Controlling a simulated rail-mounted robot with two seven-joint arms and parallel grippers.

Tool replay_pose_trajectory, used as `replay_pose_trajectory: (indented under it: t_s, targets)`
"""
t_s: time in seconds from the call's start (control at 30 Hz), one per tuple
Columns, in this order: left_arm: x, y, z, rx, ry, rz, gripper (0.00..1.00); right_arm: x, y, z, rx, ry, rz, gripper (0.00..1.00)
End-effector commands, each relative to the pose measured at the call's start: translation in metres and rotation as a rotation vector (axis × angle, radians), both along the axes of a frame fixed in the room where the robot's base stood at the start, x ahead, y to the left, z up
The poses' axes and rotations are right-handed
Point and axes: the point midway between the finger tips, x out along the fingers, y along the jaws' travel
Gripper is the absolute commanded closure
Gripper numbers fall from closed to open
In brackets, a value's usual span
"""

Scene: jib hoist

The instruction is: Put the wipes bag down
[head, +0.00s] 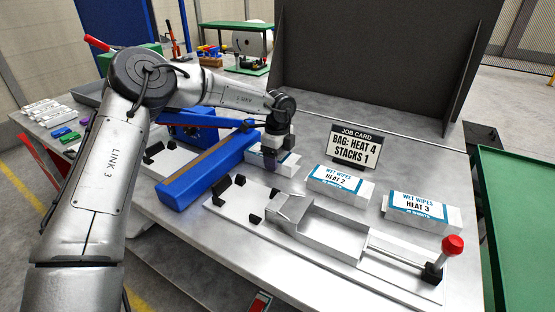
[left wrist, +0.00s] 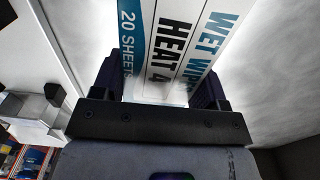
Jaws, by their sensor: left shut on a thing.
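My left gripper (head: 274,158) points down over the bench behind the blue sealer. It is shut on a white and blue wipes bag (head: 290,163), partly hidden by the fingers. In the left wrist view the bag (left wrist: 178,45) reads "WET WIPES HEAT 4, 20 SHEETS" and sits between both fingers. The bag is at or very near the bench top; I cannot tell whether it touches. Two similar bags lie to its right, HEAT 2 (head: 340,184) and HEAT 3 (head: 421,210). My right gripper is not in view.
A job card (head: 355,148) stands behind the bags and reads "BAG: HEAT 4, STACKS 1". The long blue sealer (head: 205,175) lies left of the gripper. A metal tray fixture (head: 320,228) with a red-knobbed lever (head: 452,246) is in front. Bare bench shows between the bags.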

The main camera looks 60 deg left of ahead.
Motion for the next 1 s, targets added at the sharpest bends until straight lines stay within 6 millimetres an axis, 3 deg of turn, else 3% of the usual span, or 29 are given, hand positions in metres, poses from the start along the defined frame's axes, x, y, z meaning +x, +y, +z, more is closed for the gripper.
replay_pose_trajectory:
  t_s: [0.27, 0.3, 0.53, 0.83, 1.0]
  targets:
    - [0.0, 0.0, -0.004, 0.0, 0.0, 0.0, 0.55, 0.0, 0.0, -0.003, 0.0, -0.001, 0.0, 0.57]
    - [0.0, 0.0, -0.003, 0.0, 0.0, 0.0, 0.3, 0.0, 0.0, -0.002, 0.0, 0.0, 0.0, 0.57]
    - [0.0, 0.0, -0.002, 0.0, 0.001, 0.0, 0.08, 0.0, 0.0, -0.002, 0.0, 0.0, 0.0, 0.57]
    - [0.0, 0.0, 0.001, -0.001, 0.0, 0.0, 0.07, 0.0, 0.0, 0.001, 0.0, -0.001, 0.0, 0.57]
    - [0.001, 0.0, 0.023, 0.001, -0.002, 0.0, 0.07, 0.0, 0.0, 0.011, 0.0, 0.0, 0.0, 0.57]
